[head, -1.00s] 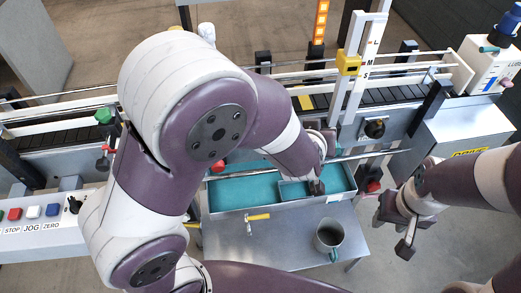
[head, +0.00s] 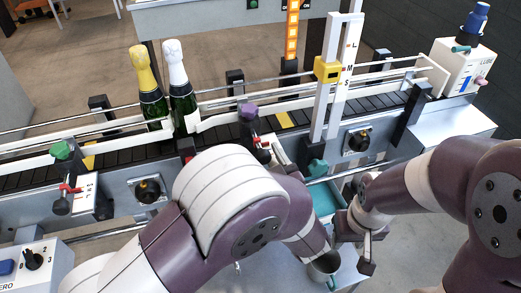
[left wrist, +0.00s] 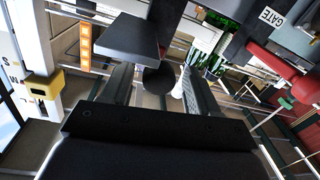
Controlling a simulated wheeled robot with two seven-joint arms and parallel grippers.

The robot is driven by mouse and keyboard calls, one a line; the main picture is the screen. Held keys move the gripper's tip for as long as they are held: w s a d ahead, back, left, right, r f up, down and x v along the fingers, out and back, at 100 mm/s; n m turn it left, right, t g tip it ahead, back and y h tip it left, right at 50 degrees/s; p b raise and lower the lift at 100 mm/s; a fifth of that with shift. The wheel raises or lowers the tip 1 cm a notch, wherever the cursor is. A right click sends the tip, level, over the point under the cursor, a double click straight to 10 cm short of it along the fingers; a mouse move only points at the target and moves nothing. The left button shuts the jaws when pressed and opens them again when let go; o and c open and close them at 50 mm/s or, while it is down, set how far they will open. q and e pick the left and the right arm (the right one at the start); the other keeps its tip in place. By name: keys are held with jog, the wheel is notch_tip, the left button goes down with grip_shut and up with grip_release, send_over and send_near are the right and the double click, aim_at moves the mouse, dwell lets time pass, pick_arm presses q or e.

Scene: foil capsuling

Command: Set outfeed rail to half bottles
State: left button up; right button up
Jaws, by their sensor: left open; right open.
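A purple-knobbed clamp (head: 248,111) with a red part stands at the conveyor's near side, beside the white guide rail (head: 215,118). A green-knobbed clamp (head: 62,150) with a red pointer stands further left over a marked plate. No label naming the outfeed rail is readable. My left gripper (left wrist: 157,95) is open in the left wrist view, with a dark round shape between its fingers that I cannot identify. In the head view my left arm largely hides this gripper, close to the purple-knobbed clamp. My right gripper (head: 358,245) is open and empty, right of the mug.
Two champagne bottles (head: 180,95) stand on the conveyor (head: 120,150), one gold-topped, one white-topped. A post (head: 335,90) with L, M, S marks carries a yellow slider (head: 327,70). A mug (head: 322,268) and teal tray (head: 325,198) are near my grippers.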

pick_arm(q)
jog(key=shift+x, duration=1.1)
grip_shut()
jog(key=shift+s+d+p, duration=0.25)
jog(key=shift+s+p, duration=0.05)
jog(key=shift+s, duration=0.25)
grip_release()
